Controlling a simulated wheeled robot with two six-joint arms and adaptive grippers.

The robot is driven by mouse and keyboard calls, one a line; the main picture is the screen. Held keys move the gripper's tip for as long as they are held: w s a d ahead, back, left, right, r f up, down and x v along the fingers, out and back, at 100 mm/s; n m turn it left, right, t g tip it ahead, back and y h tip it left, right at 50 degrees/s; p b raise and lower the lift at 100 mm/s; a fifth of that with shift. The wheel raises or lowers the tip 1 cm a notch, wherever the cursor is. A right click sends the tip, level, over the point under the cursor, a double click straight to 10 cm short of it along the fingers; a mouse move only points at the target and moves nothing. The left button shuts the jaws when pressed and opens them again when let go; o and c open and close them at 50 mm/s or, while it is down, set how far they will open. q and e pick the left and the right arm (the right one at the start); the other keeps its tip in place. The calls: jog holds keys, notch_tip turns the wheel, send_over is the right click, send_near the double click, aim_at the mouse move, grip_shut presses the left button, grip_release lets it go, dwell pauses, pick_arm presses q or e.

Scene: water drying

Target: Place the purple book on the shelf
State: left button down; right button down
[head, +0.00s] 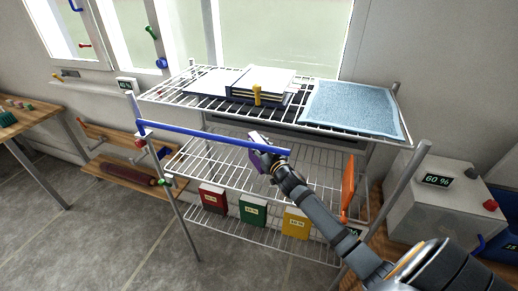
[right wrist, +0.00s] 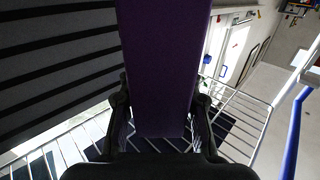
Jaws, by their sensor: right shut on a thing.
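The purple book (head: 256,160) is in my right gripper (head: 268,164), at the height of the rack's middle wire shelf (head: 212,158). Its pale page edge faces up in the head view. In the right wrist view the purple cover (right wrist: 165,65) stands between the two fingers of my right gripper (right wrist: 160,112), which is shut on it. Wire bars show behind it. I cannot tell whether the book touches the middle shelf. My left gripper is not in view.
A blue bar (head: 210,137) crosses the rack's front above the middle shelf. The top shelf holds an open book (head: 205,81) and a blue cloth (head: 352,106). Red (head: 212,198), green (head: 253,210) and yellow (head: 295,222) books stand below. An orange panel (head: 348,187) stands at right.

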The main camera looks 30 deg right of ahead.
jog(key=shift+w+d+f, duration=0.15)
jog(key=shift+w+f, duration=0.15)
jog(key=shift+w, duration=0.1)
jog(key=c, duration=1.3)
grip_release()
jog(key=shift+s, duration=0.1)
jog(key=shift+c, duration=0.2)
jog(key=o, duration=0.4)
jog(key=shift+s+r, duration=0.2)
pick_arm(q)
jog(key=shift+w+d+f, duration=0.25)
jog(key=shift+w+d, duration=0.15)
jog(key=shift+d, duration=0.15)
pick_arm(e)
jog(key=shift+w+f, duration=0.1)
jog(key=shift+w, duration=0.05)
jog(key=s+b, duration=0.2)
jog(key=s, duration=0.3)
jog(key=shift+s+a+f+b, duration=0.2)
jog(key=shift+a+f+b, duration=0.1)
jog(key=shift+a+b, duration=0.1)
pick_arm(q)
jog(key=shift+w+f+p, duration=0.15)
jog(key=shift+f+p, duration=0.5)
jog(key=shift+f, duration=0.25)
pick_arm(e)
jog(key=s, duration=0.6)
jog(key=shift+s+a+r, duration=0.15)
jog(key=shift+s+r, duration=0.2)
jog(key=shift+r, duration=0.05)
